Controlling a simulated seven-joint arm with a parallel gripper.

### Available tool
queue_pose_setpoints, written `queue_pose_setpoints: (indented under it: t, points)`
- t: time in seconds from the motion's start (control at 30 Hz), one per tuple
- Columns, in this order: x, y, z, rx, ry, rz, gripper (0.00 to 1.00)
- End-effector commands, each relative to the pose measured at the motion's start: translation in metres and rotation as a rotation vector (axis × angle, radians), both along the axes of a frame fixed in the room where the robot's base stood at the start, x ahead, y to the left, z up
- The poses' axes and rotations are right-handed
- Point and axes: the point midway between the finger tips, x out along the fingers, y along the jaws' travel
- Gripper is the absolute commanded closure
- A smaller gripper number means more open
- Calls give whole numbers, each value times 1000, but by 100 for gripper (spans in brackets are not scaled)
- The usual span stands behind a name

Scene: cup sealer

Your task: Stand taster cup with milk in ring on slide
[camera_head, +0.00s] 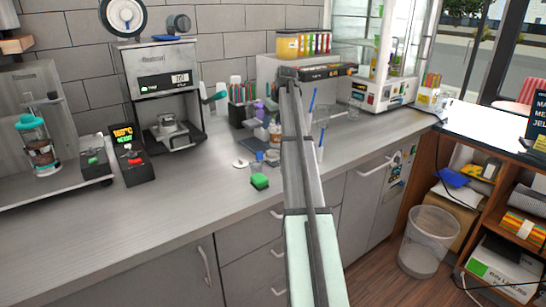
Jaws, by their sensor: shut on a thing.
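I cannot pick out the taster cup with milk among the small items right of the sealer.
A black control box (128,153) and a teal-lidded container (35,143) stand left. Bottles crowd beside my arm. The counter's front left is clear. A bin (427,240) stands on the floor.

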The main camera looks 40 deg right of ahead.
Motion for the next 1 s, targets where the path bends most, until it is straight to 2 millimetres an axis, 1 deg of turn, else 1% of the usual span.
queue_pose_setpoints:
  t: [0.17, 0.27, 0.5, 0.67, 0.77, 0.9, 1.0]
  points:
    - [-1, 0, -7, 12, -3, -38, 72]
    - [-2, 1, -20, 14, -2, -41, 72]
    - [-2, 1, -57, 13, -3, -39, 72]
    - [-1, 0, -67, 13, -3, -39, 72]
    - [-2, 1, -76, 13, -2, -39, 72]
    - [-2, 1, -94, 13, -3, -39, 72]
    - [-1, 0, -101, 13, -3, -39, 72]
